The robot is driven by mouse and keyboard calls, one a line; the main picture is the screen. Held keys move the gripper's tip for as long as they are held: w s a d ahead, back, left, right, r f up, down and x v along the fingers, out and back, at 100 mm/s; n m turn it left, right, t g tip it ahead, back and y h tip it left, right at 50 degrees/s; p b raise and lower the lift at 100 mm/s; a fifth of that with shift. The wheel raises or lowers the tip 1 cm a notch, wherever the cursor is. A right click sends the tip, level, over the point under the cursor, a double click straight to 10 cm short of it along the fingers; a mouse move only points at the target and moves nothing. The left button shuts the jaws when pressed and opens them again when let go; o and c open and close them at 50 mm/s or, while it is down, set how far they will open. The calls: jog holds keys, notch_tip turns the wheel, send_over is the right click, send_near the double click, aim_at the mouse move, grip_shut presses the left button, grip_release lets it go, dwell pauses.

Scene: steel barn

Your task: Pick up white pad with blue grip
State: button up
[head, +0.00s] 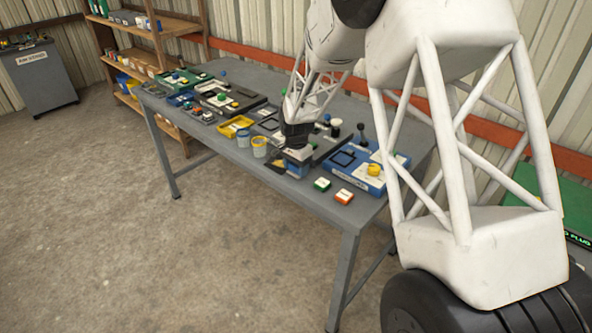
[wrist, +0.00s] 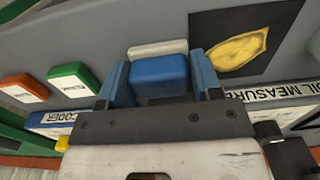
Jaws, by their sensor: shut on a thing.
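The white pad with the blue grip shows in the wrist view, with its blue grip (wrist: 160,75) between my fingers and its white pad (wrist: 157,48) just beyond. My gripper (wrist: 160,68) is shut on the blue grip, with one blue finger on each side. In the head view, my gripper (head: 297,156) points down near the table's front edge. It mostly hides what it holds there. I cannot tell whether the pad touches the table.
A green pad (wrist: 73,82) and an orange pad (wrist: 23,88) lie to the left in the wrist view. The table (head: 215,140) is crowded further back.

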aim_at(297, 166)
jog(key=shift+r, duration=0.2)
jog(key=shift+r, duration=0.55)
jog(key=shift+s+r, duration=0.25)
jog(key=shift+r, duration=0.3)
jog(key=shift+s+r, duration=0.2)
jog(key=shift+r, duration=0.35)
jog(key=s+d+r, duration=0.1)
jog(key=s+d, duration=0.1)
jog(key=s, duration=1.3)
jog(key=shift+d+r, duration=0.2)
jog(key=shift+d, duration=0.1)
